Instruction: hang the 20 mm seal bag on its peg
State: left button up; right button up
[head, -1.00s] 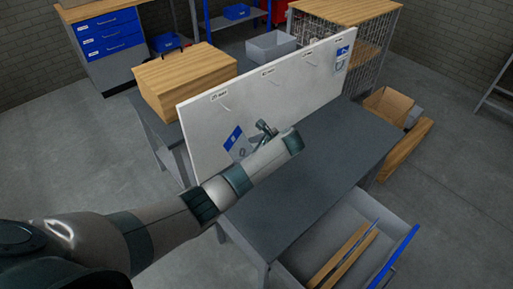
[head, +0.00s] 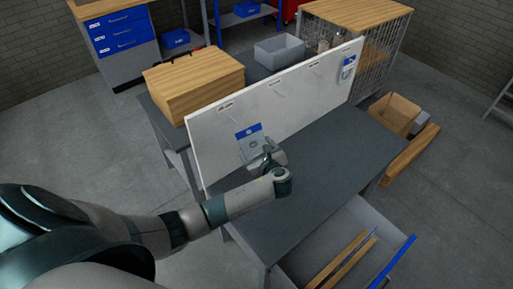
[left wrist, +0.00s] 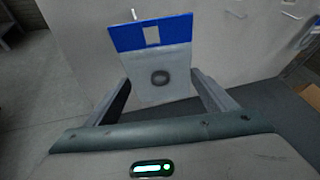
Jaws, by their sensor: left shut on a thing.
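The seal bag (left wrist: 160,78) is clear, with a blue header that has a pale window and a dark ring inside. My left gripper (left wrist: 158,92) is shut on it, one finger at each side of its lower part. In the head view the bag (head: 250,143) is upright in front of the white peg board (head: 205,150), below the leftmost label. My left gripper (head: 264,161) is at its lower edge. In the wrist view a peg (left wrist: 133,14) shows just above the header's top edge, left of its middle. Whether header and peg touch is unclear. My right gripper is out of view.
Another blue-topped bag (head: 347,72) hangs at the board's right end. Empty pegs lie between. A wooden box (head: 195,85) and a grey bin (head: 280,48) stand behind the board. The grey bench top (head: 325,150) is clear; an open drawer (head: 345,250) juts out in front.

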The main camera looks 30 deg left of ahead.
pick_arm(q)
jog(key=shift+w+a, duration=0.1)
jog(key=shift+a, duration=0.15)
jog(key=w+a+f+b, duration=0.1)
jog(key=w+a+b, duration=0.2)
jog(key=a, duration=0.6)
jog(key=shift+w+f+b, duration=0.3)
jog(key=shift+w+b, duration=0.05)
jog(key=shift+b, duration=0.7)
dwell(0.4)
dwell(0.4)
jog(key=o, duration=1.2)
jog(key=shift+s+d, duration=0.1)
jog(key=shift+d, duration=0.1)
